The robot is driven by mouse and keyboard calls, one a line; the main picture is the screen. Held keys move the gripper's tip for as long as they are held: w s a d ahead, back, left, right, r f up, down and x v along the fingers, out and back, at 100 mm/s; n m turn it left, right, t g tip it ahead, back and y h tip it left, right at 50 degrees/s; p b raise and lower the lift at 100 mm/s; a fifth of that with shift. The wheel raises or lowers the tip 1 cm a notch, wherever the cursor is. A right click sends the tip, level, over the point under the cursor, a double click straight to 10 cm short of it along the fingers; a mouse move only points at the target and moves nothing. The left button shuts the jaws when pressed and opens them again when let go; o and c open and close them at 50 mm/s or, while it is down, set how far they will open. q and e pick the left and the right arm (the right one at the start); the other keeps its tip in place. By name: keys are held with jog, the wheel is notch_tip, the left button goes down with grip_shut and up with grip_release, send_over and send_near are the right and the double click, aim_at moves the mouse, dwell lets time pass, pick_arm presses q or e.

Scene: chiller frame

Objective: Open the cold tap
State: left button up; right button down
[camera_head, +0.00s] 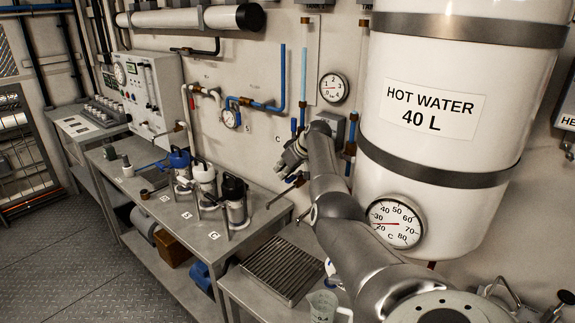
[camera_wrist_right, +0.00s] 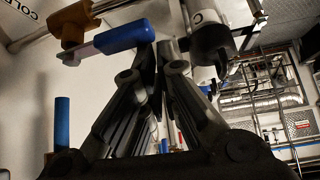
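In the right wrist view, a brass valve (camera_wrist_right: 72,24) sits on a pipe beside a wall label (camera_wrist_right: 28,8) reading "COLD". Its blue lever (camera_wrist_right: 125,37) points right, its end close to my fingertips. My right gripper (camera_wrist_right: 160,52) has its fingers drawn together at the tips. I cannot tell whether they touch the lever. In the head view, my right gripper (camera_head: 294,155) is by the wall, left of the hot water tank (camera_head: 445,110). The cold tap is not clearly visible there; my arm covers part of that area. My left gripper is not in view.
A drain grate (camera_head: 284,268) and a clear jug (camera_head: 322,306) are on the lower bench. Several lidded flasks (camera_head: 203,178) stand on the left bench. A wall gauge (camera_head: 334,88) and blue pipes (camera_head: 268,104) are near my right gripper. The tank closely flanks my right arm.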

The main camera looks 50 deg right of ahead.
jog(key=v, duration=0.7)
jog(key=shift+s+r, duration=0.1)
jog(key=shift+s, duration=0.1)
